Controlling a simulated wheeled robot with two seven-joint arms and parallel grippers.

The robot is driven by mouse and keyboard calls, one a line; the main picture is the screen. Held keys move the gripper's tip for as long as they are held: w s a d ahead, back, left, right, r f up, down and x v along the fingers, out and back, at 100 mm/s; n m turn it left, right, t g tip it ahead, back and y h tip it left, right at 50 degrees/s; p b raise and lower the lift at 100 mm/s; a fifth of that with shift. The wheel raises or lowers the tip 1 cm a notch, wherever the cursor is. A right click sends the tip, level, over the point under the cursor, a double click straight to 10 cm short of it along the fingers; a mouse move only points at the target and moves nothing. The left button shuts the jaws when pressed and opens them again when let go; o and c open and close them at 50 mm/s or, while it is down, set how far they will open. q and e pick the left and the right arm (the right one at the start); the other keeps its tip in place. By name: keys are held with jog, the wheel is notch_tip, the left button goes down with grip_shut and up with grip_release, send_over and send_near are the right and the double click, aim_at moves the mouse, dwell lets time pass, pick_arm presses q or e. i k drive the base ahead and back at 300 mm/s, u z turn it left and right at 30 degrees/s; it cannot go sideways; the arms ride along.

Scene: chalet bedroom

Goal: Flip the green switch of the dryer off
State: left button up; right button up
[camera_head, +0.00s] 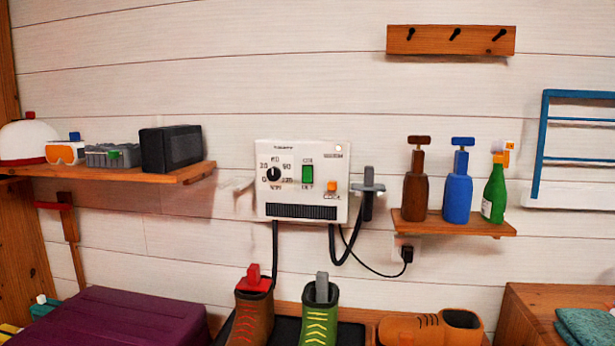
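The dryer (260,180) is a white box fixed to the plank wall in the middle of the view. Its green switch (307,174) is an upright rocker right of the black dial, with small labels above and below that I cannot read clearly. I cannot tell which way the rocker is tipped. The black dial (273,174) is at the left of the panel. An orange button (332,186) and a small pale lamp (339,149) are at its right. Nothing covers the switch. Neither gripper shows clearly; only a faint pale blur is beside the dryer's left edge.
A grey handled piece (368,188) hangs at the dryer's right side. Dark hoses run down toward boots (320,316). A bottle shelf (455,224) is at right, a wooden shelf (140,174) at left. A purple chest (120,315) stands at lower left. The space before the panel is clear.

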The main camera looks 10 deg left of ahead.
aim_at(306, 170)
jog(key=u, duration=0.85)
jog(key=i, duration=0.55)
jog(key=z, duration=1.35)
